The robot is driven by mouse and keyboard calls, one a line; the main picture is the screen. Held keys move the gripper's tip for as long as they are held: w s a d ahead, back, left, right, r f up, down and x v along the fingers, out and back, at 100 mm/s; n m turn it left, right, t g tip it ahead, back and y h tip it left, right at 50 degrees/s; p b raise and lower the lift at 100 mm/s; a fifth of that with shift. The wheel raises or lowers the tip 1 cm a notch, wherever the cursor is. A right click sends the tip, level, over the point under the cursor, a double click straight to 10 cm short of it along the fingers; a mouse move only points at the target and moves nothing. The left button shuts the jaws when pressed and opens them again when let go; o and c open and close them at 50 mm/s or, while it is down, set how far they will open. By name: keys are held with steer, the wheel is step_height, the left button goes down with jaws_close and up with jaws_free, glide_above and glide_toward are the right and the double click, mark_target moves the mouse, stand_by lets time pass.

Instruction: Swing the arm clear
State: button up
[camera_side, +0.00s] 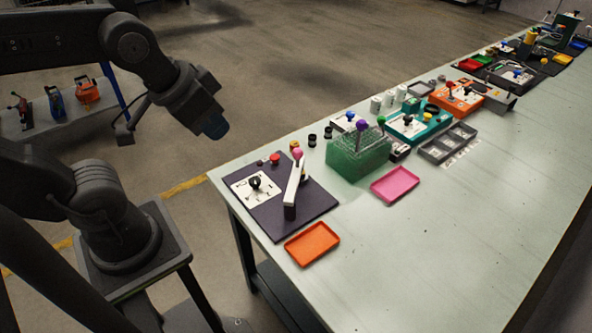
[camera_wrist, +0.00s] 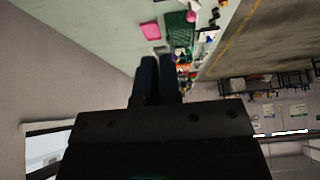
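My gripper (camera_side: 215,124) hangs in the air left of the table, above the floor and apart from every object. In the wrist view its two dark fingers (camera_wrist: 158,80) lie side by side with almost no gap and nothing seen between them. A dark board (camera_side: 258,214) at the table's near left corner carries a white panel with a black knob (camera_side: 255,182), a red knob (camera_side: 275,159) and a tilted white lever (camera_side: 293,187). A pink ball (camera_side: 297,153) shows at the lever's top. A green rack (camera_side: 355,165) holds a purple-topped piece (camera_side: 362,126) and a green-topped one (camera_side: 381,120).
An orange tray (camera_side: 312,244) and a pink tray (camera_side: 395,185) lie on the table (camera_side: 430,250). A teal box (camera_side: 418,125), a grey divided tray (camera_side: 447,143) and an orange box (camera_side: 456,97) stand farther back. The table's right side is bare.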

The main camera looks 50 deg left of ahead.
mark_target(298, 152)
steer(key=shift+o, duration=0.6)
steer(key=shift+w+r, duration=0.1)
steer(key=shift+w, duration=0.15)
steer(key=o, duration=0.8)
steer(key=w+a+g, duration=0.1)
steer(key=w, duration=0.2)
steer(key=w+a+f+g, duration=0.1)
steer(key=w, duration=0.3)
steer(key=w+a, duration=0.1)
steer(key=w, duration=0.3)
steer(key=shift+w+f+n+g, duration=0.2)
steer(key=shift+n+g, duration=0.2)
steer(key=shift+o, duration=0.2)
steer(key=w+a+f+g, duration=0.2)
steer(key=w+a+f, duration=0.2)
steer(key=w+f, duration=0.5)
steer(key=shift+w+a+n+g, duration=0.15)
steer(key=shift+w+n+g, duration=0.25)
steer(key=shift+w, duration=0.25)
steer(key=shift+w+a+f, duration=0.1)
steer(key=shift+w+f, duration=0.05)
steer(key=shift+f, duration=0.35)
step_height(298, 152, down, 13)
steer(key=shift+f, duration=0.1)
jaws_close()
